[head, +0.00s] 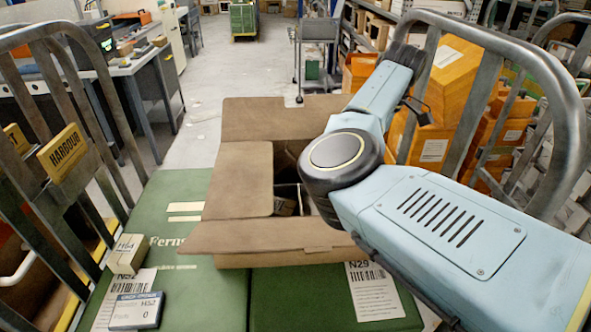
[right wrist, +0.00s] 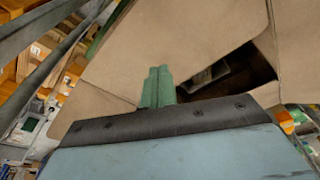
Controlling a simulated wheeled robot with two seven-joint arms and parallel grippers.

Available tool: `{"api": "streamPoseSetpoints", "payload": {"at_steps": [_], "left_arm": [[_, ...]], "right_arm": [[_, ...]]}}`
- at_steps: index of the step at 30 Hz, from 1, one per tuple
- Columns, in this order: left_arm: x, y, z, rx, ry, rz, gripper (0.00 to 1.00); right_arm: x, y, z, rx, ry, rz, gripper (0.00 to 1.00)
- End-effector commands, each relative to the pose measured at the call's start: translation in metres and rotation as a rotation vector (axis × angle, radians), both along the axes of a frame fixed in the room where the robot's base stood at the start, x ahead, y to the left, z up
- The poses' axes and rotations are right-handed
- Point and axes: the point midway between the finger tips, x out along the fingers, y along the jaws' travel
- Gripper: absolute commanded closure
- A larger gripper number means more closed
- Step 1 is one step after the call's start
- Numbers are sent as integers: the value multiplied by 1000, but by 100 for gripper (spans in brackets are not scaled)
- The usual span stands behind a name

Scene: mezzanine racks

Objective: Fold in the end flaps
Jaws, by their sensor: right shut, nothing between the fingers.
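An open brown carton (head: 290,258) stands on green boxes in the middle of the head view. Its left end flap (head: 240,180) lies folded in over the left part of the opening. The far flap (head: 270,117) and near flap (head: 262,238) spread outward. My right arm covers the carton's right side, so the right end flap cannot be made out in the head view. In the right wrist view my right gripper (right wrist: 158,88) has its green fingers together and empty, close in front of cardboard panels (right wrist: 185,45); contact cannot be told. My left gripper is out of view.
Green boxes (head: 180,298) under the carton carry a small box (head: 127,254) and a labelled block (head: 136,311). Metal rails (head: 70,120) stand at left, and another rail (head: 570,110) at right beside orange boxes (head: 450,80).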

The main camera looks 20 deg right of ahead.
Motion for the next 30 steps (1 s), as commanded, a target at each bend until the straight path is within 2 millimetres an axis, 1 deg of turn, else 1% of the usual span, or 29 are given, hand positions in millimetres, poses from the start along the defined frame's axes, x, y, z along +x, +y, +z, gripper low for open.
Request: {"api": "streamPoseSetpoints", "payload": {"at_steps": [1,21,25,30], "left_arm": [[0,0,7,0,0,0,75],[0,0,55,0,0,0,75],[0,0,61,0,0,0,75],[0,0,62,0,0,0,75]], "right_arm": [[0,0,10,1,-1,0,100],[0,0,90,0,0,1,100],[0,0,100,1,-1,1,100],[0,0,102,1,1,1,100]]}}
